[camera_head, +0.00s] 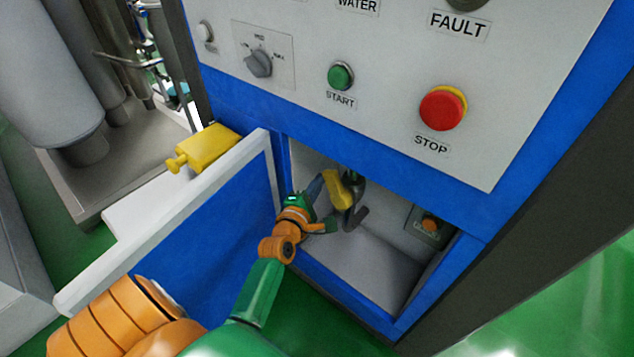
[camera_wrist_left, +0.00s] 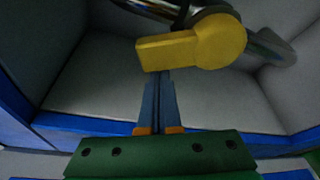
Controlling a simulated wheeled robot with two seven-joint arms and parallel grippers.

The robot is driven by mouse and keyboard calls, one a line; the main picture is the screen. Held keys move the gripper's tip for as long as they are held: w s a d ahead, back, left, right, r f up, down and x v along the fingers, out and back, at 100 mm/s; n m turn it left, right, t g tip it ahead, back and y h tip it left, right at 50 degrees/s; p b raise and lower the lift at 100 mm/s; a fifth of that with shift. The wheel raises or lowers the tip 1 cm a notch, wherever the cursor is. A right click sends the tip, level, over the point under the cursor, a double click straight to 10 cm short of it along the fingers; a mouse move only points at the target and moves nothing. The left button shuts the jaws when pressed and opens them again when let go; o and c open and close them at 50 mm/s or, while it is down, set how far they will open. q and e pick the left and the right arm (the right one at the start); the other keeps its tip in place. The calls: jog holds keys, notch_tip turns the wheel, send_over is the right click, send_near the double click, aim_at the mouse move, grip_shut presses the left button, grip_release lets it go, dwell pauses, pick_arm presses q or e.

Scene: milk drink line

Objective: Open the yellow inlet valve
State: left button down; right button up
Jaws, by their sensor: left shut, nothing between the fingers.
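The yellow inlet valve handle (camera_head: 337,189) is on a metal pipe inside an open blue cabinet (camera_head: 470,246). In the left wrist view the valve handle (camera_wrist_left: 205,45) has a round hub at right and a flat lever pointing left. My left gripper (camera_head: 318,186) reaches into the cabinet beside the handle. In the left wrist view its fingers (camera_wrist_left: 158,82) are together and empty, with their tips just below the lever. I cannot tell whether they touch it. My right gripper does not show.
Above is a panel with a green START button (camera_head: 341,76) and a red STOP button (camera_head: 442,108). An orange button (camera_head: 430,224) is at the cabinet's right.

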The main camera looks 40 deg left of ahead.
aim_at(329, 178)
pick_arm(q)
jog(key=shift+d+r, duration=0.15)
jog(key=shift+d+r+m+t+y+p, duration=0.2)
jog(key=shift+d+r+m+y, duration=0.1)
jog(key=shift+m, duration=0.3)
jog(key=shift+d+r+m+t+y+p, duration=0.15)
jog(key=shift+d+m+t+y, duration=0.1)
jog(key=shift+m, duration=0.35)
jog(key=shift+s+d+r+m+t, duration=0.1)
jog(key=shift+d+r+m+t, duration=0.15)
jog(key=shift+d+m, duration=0.55)
jog(key=shift+a+m, duration=0.15)
jog(key=shift+m, duration=0.15)
